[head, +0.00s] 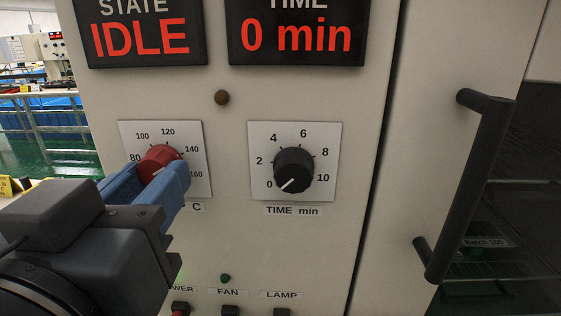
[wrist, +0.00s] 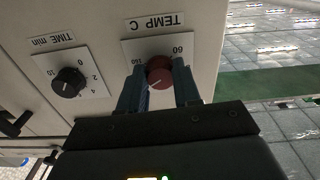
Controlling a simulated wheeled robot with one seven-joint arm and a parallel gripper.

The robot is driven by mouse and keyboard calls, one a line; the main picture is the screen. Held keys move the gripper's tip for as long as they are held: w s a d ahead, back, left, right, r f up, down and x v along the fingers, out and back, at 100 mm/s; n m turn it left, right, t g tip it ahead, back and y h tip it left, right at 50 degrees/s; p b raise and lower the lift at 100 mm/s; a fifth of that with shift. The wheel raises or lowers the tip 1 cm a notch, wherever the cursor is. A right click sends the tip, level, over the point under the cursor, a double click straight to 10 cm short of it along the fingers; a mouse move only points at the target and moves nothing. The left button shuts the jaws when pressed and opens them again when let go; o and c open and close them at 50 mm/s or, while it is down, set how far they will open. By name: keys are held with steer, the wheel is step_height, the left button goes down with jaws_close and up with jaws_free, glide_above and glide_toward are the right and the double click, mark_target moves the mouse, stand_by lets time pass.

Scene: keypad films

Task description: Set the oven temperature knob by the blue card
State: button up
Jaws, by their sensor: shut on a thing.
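The red temperature knob (head: 158,158) sits on a white dial plate (head: 190,133) with readable marks 80, 100, 120, 140 and 160. My gripper (head: 156,172) has its blue fingers on both sides of the knob, shut on it. The wrist view, upside down, also shows the red knob (wrist: 159,71) between the fingers (wrist: 159,88), under a TEMP C label (wrist: 157,22). A white pointer line shows on the knob, but the fingers hide part of the scale, so I cannot tell its exact setting. I see no blue card in either view.
A black TIME knob (head: 294,171) at 0 is to the right. Displays above read IDLE (head: 139,38) and 0 min (head: 296,37). A dark door handle (head: 468,185) sticks out at the right. Small switches labelled FAN (head: 230,310) and LAMP (head: 281,311) are below.

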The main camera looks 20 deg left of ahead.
steer(key=shift+f+b, duration=0.15)
steer(key=shift+b, duration=0.35)
steer(key=shift+c, duration=0.3)
steer(key=shift+m+b, duration=0.3)
steer(key=shift+m, duration=0.3)
steer(key=o, duration=1.1)
steer(key=shift+c, duration=0.2)
steer(key=b+v, duration=0.1)
steer(key=v, duration=0.6)
steer(key=shift+s, duration=0.4)
